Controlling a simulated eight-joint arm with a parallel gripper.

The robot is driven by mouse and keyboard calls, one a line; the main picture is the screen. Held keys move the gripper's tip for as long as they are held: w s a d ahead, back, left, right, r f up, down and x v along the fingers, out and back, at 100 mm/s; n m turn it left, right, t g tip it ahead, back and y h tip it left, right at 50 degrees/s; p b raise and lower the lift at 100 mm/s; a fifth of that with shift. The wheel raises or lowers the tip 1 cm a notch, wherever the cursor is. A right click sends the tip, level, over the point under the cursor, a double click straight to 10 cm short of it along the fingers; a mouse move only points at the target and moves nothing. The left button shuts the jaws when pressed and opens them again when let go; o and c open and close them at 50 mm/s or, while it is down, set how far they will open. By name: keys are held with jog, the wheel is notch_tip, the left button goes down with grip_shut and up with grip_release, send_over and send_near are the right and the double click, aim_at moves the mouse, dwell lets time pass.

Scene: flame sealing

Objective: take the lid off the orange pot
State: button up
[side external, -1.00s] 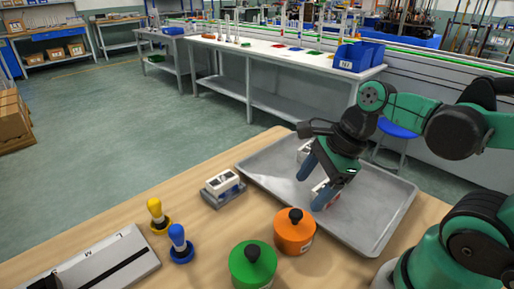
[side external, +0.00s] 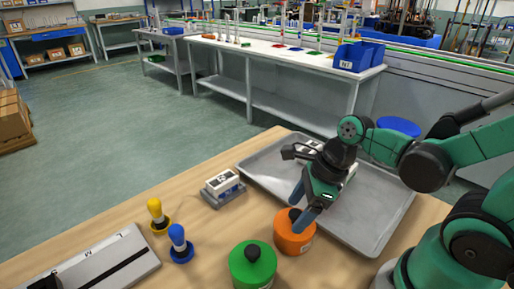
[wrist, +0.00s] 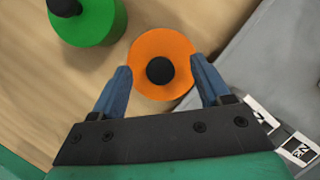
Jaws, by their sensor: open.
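The orange pot (side external: 294,237) stands on the wooden table near the tray's front left edge. Its lid is on, with a black knob (wrist: 160,71) at the centre in the wrist view. My gripper (side external: 301,208) is open above the pot and tilted, its blue fingers pointing down toward it. In the wrist view my gripper (wrist: 161,82) has its two fingers apart, one on each side of the knob. The fingers are not touching the knob there; their exact height above the lid is hard to tell. The side view partly hides the knob behind a finger.
A green pot (side external: 253,266) with a black knob stands close by on the left. A grey metal tray (side external: 372,225) lies behind and to the right. Blue (side external: 180,245) and yellow (side external: 157,215) handled tools, a small white-and-grey block (side external: 223,187) and a flat grey device (side external: 98,262) are further left.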

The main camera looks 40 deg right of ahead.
jog(key=shift+f, duration=0.15)
grip_shut()
dwell(0.5)
